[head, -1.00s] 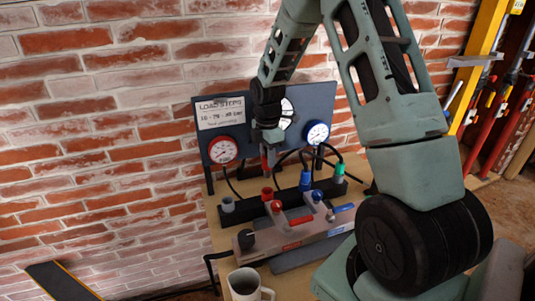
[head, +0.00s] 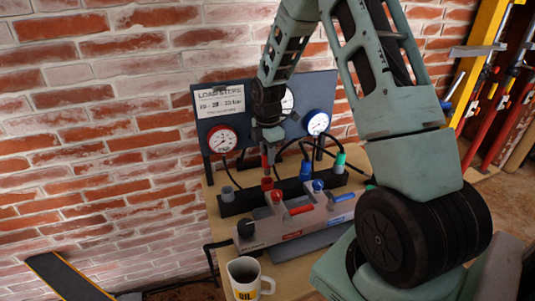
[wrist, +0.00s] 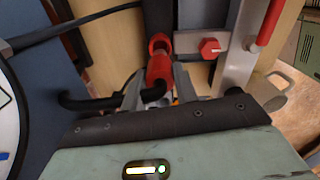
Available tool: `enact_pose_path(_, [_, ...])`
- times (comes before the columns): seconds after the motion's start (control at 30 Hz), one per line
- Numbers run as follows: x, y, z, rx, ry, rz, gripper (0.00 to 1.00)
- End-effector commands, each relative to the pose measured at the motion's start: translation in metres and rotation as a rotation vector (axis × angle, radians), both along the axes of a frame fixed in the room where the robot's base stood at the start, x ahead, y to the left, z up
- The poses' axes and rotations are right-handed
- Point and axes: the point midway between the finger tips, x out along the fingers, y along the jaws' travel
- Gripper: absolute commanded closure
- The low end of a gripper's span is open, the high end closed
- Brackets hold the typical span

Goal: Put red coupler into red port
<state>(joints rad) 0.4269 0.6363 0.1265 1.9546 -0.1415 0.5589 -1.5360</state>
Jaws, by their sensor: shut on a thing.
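My gripper (head: 268,147) is shut on the red coupler (head: 264,161), in front of the gauge panel. In the wrist view the red coupler (wrist: 159,67) sits between the fingers, with a black hose bending off to the left. The red port (head: 267,183) stands on the black manifold bar, just below the coupler. In the wrist view the red port (wrist: 159,42) lies just beyond the coupler's end, nearly in line with it. The coupler hides part of the port, so I cannot tell whether they touch.
A grey port (head: 227,194), blue coupler (head: 305,171) and green coupler (head: 340,161) line the same bar. A grey valve block (head: 270,232) with red and blue knobs stands in front. A mug (head: 243,278) is at the near edge. The gauge panel (head: 262,122) rises behind.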

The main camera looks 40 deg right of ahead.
Motion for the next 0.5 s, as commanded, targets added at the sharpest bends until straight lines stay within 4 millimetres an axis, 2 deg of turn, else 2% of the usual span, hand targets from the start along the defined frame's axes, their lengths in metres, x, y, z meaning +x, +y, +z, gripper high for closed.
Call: enact_pose_path(0.5, [0.0,0.0,-0.01,0.0,0.001,0.0,0.94])
